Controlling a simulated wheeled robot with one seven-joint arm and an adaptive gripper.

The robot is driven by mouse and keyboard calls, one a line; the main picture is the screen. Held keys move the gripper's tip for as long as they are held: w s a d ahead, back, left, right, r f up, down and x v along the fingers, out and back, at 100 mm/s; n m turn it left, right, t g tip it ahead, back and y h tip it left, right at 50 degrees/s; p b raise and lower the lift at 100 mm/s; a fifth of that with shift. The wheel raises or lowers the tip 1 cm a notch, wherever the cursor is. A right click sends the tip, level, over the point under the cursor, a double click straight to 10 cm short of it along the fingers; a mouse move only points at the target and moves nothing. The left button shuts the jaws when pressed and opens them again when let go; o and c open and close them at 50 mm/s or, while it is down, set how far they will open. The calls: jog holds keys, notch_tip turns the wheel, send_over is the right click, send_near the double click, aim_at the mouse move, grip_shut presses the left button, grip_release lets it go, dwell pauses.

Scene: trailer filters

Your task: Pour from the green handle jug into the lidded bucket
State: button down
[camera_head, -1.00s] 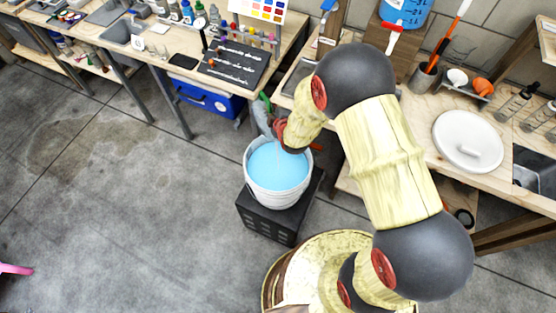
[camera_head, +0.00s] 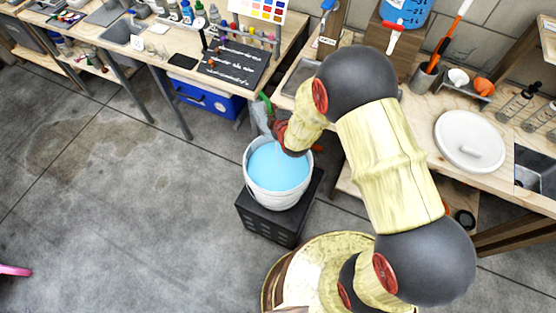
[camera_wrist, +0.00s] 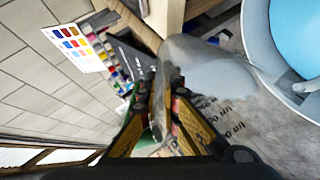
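The white bucket (camera_head: 263,197) stands uncovered on a black crate and is filled high with light blue liquid (camera_head: 278,167). Its rim and blue content also show at the upper right of the wrist view (camera_wrist: 262,55). The grey, translucent jug (camera_head: 260,117) with a green handle (camera_head: 268,104) is tilted just above the bucket's far rim. In the wrist view, the jug's body (camera_wrist: 208,82) lies beyond my fingers, its mouth side towards the bucket. My gripper (camera_wrist: 166,100) is shut on the jug's handle, which the fingers mostly hide. A faint thin streak shows between jug and bucket.
The white round lid (camera_head: 469,140) lies on the right bench. The black crate (camera_head: 268,222) stands on open concrete floor. A blue box (camera_head: 208,99) is under the back bench, which holds bottles and a black board. My arm hides part of the right bench.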

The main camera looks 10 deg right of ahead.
jog(key=shift+r, duration=0.1)
jog(key=r+p, duration=0.1)
jog(key=p, duration=0.2)
jog(key=w+r+g+p, duration=0.1)
jog(key=p, duration=0.2)
jog(key=shift+g, duration=0.3)
jog(key=shift+f+g+p, duration=0.25)
jog(key=shift+g+p, duration=0.05)
jog(key=shift+p, duration=0.1)
jog(key=f, duration=0.3)
jog(key=shift+w+a+f+g+h, duration=0.1)
jog(key=shift+w+f+g+h, duration=0.1)
jog(key=shift+g+h, duration=0.15)
jog(key=shift+s, duration=0.1)
